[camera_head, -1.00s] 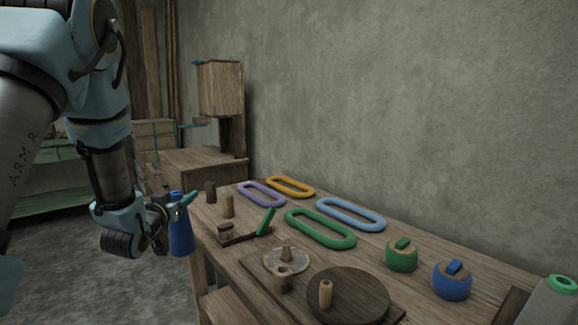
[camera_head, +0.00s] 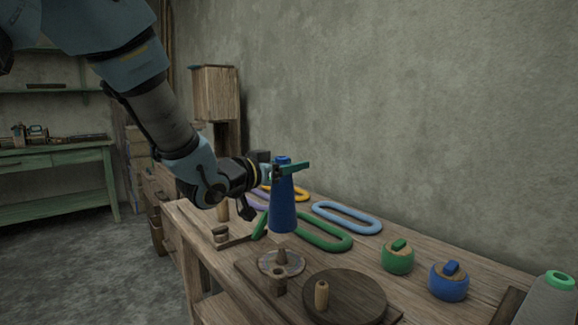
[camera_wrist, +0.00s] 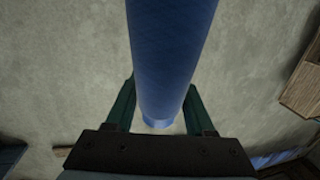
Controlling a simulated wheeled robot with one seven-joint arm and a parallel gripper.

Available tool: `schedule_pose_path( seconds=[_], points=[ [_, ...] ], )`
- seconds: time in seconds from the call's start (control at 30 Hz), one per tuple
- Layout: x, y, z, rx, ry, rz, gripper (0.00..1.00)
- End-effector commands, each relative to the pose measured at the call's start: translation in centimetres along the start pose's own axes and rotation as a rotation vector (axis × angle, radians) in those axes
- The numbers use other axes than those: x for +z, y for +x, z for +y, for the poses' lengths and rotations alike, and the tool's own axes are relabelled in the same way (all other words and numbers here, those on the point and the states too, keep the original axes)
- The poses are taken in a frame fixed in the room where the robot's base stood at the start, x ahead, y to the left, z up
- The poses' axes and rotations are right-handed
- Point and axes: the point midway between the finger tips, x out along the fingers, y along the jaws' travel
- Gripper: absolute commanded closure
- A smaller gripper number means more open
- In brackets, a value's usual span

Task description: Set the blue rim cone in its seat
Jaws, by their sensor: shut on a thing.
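The blue cone (camera_head: 284,205) hangs upright in my gripper (camera_head: 287,168), which is shut on it near its narrow top. In the wrist view the blue cone (camera_wrist: 170,60) fills the middle between the two dark green fingers (camera_wrist: 158,108). There seems to be a gap between cone and peg. Which part is the cone's seat is not marked.
A dark round wooden disc (camera_head: 350,298) with a peg (camera_head: 321,294) is to the right. Green (camera_head: 322,236) and light blue (camera_head: 346,217) rings lie behind. Green (camera_head: 397,257) and blue (camera_head: 449,281) knobbed round pieces stand at right, near a grey green-topped cone (camera_head: 549,298). The wall is behind.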

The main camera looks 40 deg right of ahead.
Motion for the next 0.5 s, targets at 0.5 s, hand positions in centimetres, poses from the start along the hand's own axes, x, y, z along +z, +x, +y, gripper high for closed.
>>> schedule_pose_path(
  seconds=[0.5],
  points=[
    [4.9, 0.2, -0.1, -0.002, -0.001, 0.001, 1.00]
  ],
)
